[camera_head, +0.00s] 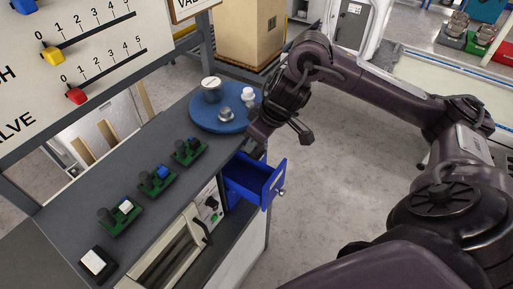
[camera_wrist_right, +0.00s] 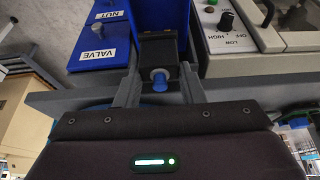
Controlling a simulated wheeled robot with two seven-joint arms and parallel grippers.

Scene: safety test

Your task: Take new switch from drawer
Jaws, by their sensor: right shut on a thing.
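The open blue drawer (camera_head: 270,187) sticks out from the workbench in the head view. Its blue wall also shows at the top of the right wrist view (camera_wrist_right: 160,14). My right gripper (camera_head: 246,152) is at the drawer's back end by the bench edge. In the right wrist view, its fingers (camera_wrist_right: 160,88) are shut on a switch (camera_wrist_right: 158,50) with a black body, a silver collar and a blue tip. In the head view the arm and bench edge hide the held switch. My left gripper is in neither view.
On the bench (camera_head: 75,212) stand several green boards with switches (camera_head: 120,215), a black box with a white button (camera_head: 97,262) and a round blue tray (camera_head: 208,122). Labelled VALVE and NUT drawers (camera_wrist_right: 98,35) are beside the open one. Floor right of the drawer is clear.

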